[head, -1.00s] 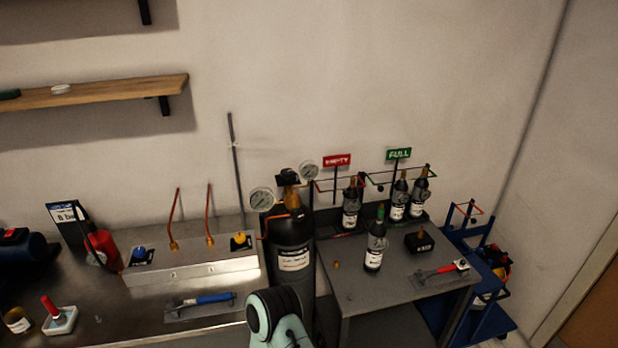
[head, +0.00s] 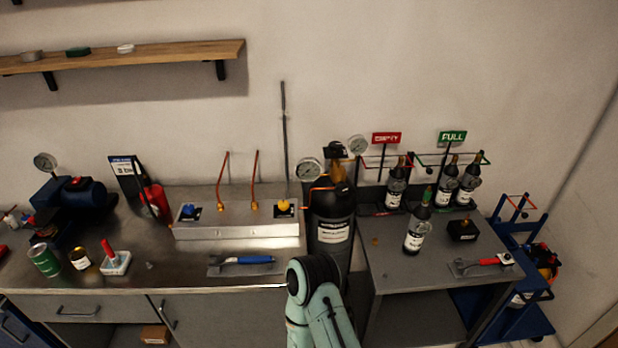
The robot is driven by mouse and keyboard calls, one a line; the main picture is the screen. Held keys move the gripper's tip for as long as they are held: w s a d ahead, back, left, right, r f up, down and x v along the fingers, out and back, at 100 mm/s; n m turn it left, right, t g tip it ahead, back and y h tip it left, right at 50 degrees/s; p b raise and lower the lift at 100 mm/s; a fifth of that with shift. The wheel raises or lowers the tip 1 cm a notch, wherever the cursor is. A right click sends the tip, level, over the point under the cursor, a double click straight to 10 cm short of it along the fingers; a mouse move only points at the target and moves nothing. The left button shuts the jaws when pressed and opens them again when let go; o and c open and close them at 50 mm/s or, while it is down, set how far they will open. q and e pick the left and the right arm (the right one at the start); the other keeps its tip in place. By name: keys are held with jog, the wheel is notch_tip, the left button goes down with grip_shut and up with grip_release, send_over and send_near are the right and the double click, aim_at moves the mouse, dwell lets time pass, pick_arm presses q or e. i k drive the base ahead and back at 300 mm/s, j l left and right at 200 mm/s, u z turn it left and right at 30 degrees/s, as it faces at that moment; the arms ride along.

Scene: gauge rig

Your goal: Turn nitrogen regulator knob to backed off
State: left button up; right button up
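A tall black gas cylinder (head: 331,231) with a white label stands between the steel bench and the grey side table. Its brass regulator with a black knob (head: 333,150) sits on top, with one gauge (head: 310,169) on the left and another gauge (head: 357,146) on the right. The label is too small to read. My pale green arm rises from the bottom edge, in front of the cylinder's lower part. I cannot tell which arm it is, and no gripper fingers show.
The steel bench (head: 120,240) holds a manifold block (head: 240,220) with blue and yellow valves and a blue-handled tool (head: 245,262). The side table (head: 400,275) holds small bottles, a black box (head: 462,230) and a red-handled tool (head: 482,263). A blue cart (head: 520,290) stands at right.

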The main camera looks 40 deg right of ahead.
aim_at(341, 188)
jog(key=z, duration=1.75)
